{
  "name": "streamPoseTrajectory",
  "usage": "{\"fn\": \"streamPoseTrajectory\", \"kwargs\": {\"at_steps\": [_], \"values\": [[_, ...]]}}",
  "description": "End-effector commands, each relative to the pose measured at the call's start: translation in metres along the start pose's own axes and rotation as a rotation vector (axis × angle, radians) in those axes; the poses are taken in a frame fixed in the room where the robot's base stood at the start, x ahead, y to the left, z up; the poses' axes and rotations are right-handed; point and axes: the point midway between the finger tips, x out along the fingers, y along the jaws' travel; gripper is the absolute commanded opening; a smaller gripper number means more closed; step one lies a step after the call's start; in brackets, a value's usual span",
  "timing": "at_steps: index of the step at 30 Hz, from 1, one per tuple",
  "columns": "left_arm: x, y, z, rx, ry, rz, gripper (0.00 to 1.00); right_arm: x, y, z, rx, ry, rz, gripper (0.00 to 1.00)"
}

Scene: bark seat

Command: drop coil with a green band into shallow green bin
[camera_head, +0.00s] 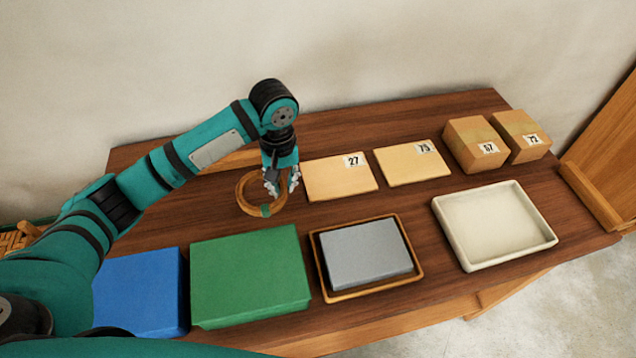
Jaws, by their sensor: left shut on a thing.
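The coil (242,198) is a tan-brown ring with a green band (265,211) on its near side. My left gripper (282,186) reaches down from above at the coil's right side and is shut on it. The fingers hide part of the ring, and I cannot tell whether the coil touches the table. A green box shape (250,275) sits in front of the coil, near the table's front edge. Its top looks flat and green, and I cannot make out an open inside. My right gripper is not in view.
On the wooden table (330,140) are a blue box (140,290), a wooden-rimmed tray (412,252) holding a grey block (365,253), and an empty cream tray (545,235). Behind lie flat parcels 27 (340,180) and 75 (410,165) and boxes 57 (474,145) and 72 (522,135).

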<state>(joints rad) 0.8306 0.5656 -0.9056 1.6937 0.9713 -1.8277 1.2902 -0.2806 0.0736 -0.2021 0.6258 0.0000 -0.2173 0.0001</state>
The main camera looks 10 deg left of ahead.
Motion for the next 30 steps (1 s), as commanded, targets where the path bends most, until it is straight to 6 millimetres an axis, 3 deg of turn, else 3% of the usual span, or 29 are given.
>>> {"fn": "streamPoseTrajectory", "kwargs": {"at_steps": [3, 8, 12, 18, 29, 30], "values": [[0.023, -0.001, 0.001, -0.001, -0.003, -0.004, 0.0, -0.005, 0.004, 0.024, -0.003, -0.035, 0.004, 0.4], [0.042, 0.0, 0.0, -0.001, -0.001, 0.0, 0.0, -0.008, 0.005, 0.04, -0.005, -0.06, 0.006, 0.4], [0.059, 0.0, 0.001, -0.001, -0.002, -0.003, 0.0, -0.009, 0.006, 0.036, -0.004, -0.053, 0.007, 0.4], [0.081, 0.001, 0.0, 0.0, -0.001, -0.001, 0.0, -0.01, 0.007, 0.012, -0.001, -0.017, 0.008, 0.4], [0.085, 0.001, 0.0, 0.0, 0.0, 0.0, 0.0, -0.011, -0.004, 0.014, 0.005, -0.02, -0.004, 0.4], [0.085, 0.001, 0.0, 0.0, 0.001, 0.0, 0.2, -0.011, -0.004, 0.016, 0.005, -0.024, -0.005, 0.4]]}}
